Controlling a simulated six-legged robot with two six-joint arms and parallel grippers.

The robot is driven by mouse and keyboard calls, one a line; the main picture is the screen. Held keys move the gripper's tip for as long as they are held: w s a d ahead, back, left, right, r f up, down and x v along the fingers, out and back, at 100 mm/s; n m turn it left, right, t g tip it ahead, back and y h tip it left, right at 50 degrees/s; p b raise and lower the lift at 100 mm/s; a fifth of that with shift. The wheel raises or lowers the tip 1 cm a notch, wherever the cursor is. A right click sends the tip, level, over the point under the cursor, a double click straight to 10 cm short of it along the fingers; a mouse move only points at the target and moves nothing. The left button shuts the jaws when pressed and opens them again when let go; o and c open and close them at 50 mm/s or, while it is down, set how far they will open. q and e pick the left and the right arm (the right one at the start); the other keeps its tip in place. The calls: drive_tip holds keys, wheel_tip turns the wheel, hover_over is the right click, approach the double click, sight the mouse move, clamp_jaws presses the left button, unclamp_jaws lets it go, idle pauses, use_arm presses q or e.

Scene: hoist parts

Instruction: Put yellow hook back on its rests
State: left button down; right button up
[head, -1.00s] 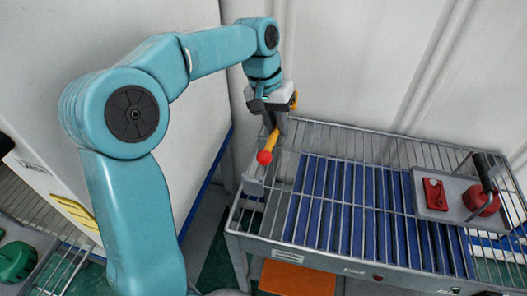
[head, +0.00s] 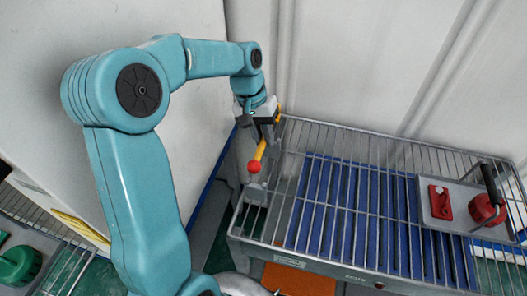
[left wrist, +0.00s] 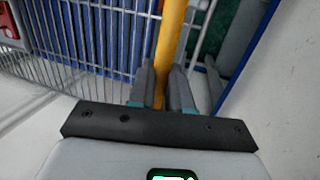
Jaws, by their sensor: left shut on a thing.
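The yellow hook (head: 261,150) shows in the head view as a yellow bar with a red ball at its near end. My left gripper (head: 260,134) is shut on it, above the left end of the wire-railed table. In the left wrist view the yellow bar (left wrist: 170,40) runs up from between the two grey fingers (left wrist: 165,88). The bar's far end is hidden by the gripper in the head view. A grey block (head: 256,192) lies below the red ball; I cannot tell whether it is a rest or whether the ball touches it. My right gripper is not in view.
The table has a wire rail (head: 345,127) and blue slats (head: 345,205). A grey tray (head: 432,214) at right holds a red plate (head: 440,201) and a red round part with a black handle (head: 486,206). A white wall stands close behind. A green part (head: 18,265) lies at lower left.

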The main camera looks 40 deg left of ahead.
use_arm(q)
drive_tip(key=shift+x, duration=0.8)
drive_tip(key=f, duration=0.5)
drive_tip(key=shift+a+f, duration=0.2)
drive_tip(key=shift+a, duration=0.05)
drive_tip(key=shift+f, duration=0.1)
drive_tip(key=shift+f+b, duration=0.35)
drive_tip(key=shift+f, duration=0.15)
drive_tip(key=c, duration=1.1)
unclamp_jaws()
drive_tip(key=shift+o, duration=0.2)
